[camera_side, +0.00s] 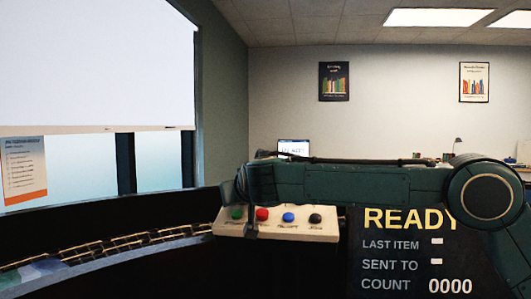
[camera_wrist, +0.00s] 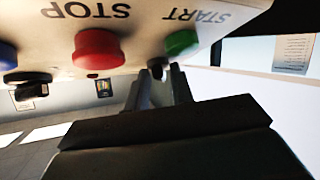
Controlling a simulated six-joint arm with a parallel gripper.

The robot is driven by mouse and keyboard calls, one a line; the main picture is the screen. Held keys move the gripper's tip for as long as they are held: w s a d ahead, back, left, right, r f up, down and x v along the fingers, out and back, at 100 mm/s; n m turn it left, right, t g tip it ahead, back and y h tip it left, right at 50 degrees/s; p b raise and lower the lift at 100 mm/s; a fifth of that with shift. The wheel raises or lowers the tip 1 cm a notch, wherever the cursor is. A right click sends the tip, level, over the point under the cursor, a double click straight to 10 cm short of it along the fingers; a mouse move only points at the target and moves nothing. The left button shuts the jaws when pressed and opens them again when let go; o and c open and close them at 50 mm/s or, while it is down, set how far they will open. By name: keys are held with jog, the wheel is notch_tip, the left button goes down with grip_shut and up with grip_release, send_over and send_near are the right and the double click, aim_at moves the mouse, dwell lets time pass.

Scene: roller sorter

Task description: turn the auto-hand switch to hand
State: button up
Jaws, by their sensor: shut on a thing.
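In the wrist view the panel (camera_wrist: 145,20) is upside down, with START by the green button and STOP by the red one. My gripper (camera_side: 250,226) is at the panel's front, between the green and red buttons. In the wrist view my gripper (camera_wrist: 160,82) is shut on a small dark knob (camera_wrist: 157,68) at the panel's edge. The fingers partly hide this knob. No auto or hand marking is readable, so the switch's position cannot be told.
The green button (camera_wrist: 181,42) and red button (camera_wrist: 97,49) stand close to my fingers. A display (camera_side: 415,250) reading READY is right of the panel. A roller track (camera_side: 110,245) curves away at the left.

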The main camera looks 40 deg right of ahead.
jog(key=shift+w+a+m+g+h, duration=0.15)
jog(key=shift+m+g+h, duration=0.25)
jog(key=shift+m+h, duration=0.75)
jog(key=shift+r+m, duration=0.15)
jog(key=shift+m, duration=0.4)
jog(key=shift+m+g+h, duration=0.5)
jog(key=shift+m+h, duration=0.05)
jog(key=shift+m, duration=0.05)
grip_shut()
jog(key=o, duration=0.7)
grip_release()
jog(key=shift+a, duration=0.1)
jog(key=v, duration=0.7)
jog(key=shift+s, duration=0.25)
jog(key=shift+a, duration=0.15)
